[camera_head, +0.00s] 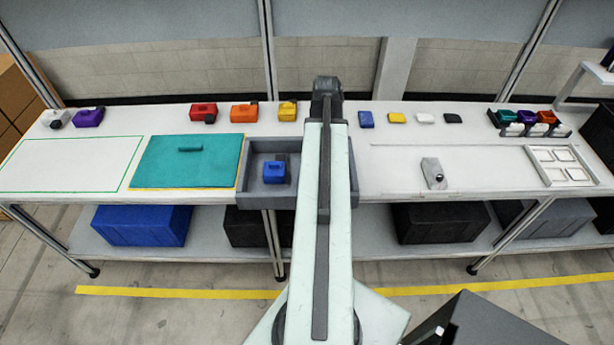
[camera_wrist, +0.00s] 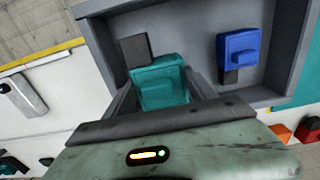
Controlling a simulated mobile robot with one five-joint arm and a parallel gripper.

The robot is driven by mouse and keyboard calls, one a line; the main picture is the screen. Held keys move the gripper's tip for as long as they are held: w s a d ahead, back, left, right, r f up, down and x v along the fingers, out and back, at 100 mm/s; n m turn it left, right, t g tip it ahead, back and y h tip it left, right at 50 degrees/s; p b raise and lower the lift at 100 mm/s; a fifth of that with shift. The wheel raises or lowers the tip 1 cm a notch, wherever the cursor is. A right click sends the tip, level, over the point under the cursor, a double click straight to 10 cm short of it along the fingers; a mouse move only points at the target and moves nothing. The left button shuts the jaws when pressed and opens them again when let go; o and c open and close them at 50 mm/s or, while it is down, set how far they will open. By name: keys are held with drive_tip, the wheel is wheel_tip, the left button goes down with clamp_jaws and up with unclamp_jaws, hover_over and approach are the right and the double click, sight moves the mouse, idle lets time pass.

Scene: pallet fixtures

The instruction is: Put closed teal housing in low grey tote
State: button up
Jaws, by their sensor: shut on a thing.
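In the wrist view my gripper (camera_wrist: 161,88) is shut on the teal housing (camera_wrist: 163,72), with a finger on each side of it. The housing looks closed, and a dark grey block sticks out from its far end. It is inside the outline of the low grey tote (camera_wrist: 291,62); I cannot tell whether it touches the tote floor. A blue housing (camera_wrist: 238,48) with a dark block lies in the same tote, apart from the teal one. In the head view the tote (camera_head: 262,202) is partly behind my arm, which hides my gripper and the teal housing.
A teal board (camera_head: 187,165) with a handle lies left of the tote. Red (camera_head: 203,111), orange (camera_head: 243,113) and yellow (camera_head: 287,110) housings stand behind. A grey and white fixture (camera_head: 433,173) stands to the right, with clear bench around it.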

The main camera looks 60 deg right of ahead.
wheel_tip(320, 180, down, 9)
drive_tip(key=b, duration=0.8)
drive_tip(key=shift+f, duration=0.2)
drive_tip(key=shift+r, duration=0.25)
drive_tip(key=shift+f, duration=0.2)
drive_tip(key=o, duration=1.6)
drive_tip(key=shift+c, duration=0.2)
wheel_tip(320, 180, up, 13)
drive_tip(key=p, duration=1.2)
drive_tip(key=shift+f, duration=0.3)
